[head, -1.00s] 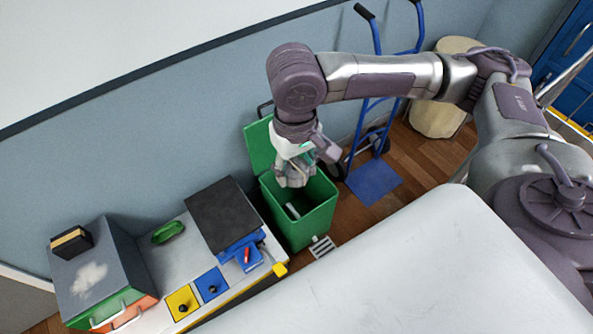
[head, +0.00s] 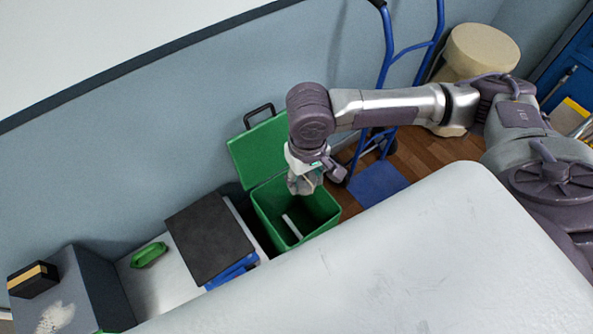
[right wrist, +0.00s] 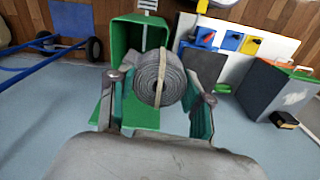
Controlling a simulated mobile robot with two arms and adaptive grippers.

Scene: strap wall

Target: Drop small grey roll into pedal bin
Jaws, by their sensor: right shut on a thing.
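The green pedal bin (head: 270,232) stands on the floor against the wall with its lid (head: 255,150) raised. A pale strip-like thing (head: 293,226) shows inside it. My right gripper (head: 305,184) hangs over the back right part of the bin's opening. In the right wrist view my right gripper (right wrist: 160,92) is shut on the small grey roll (right wrist: 172,72), a coiled strap with a tan band around it. The open bin (right wrist: 122,42) shows behind the roll there. In the head view the roll is hard to tell from the fingers. My left gripper is not in view.
A blue hand truck (head: 388,60) and a cream round stool-like thing (head: 480,50) stand right of the bin. A bench with a dark slab (head: 208,230) and a green handle-like thing (head: 149,255) is left. A large white surface (head: 400,250) fills the foreground.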

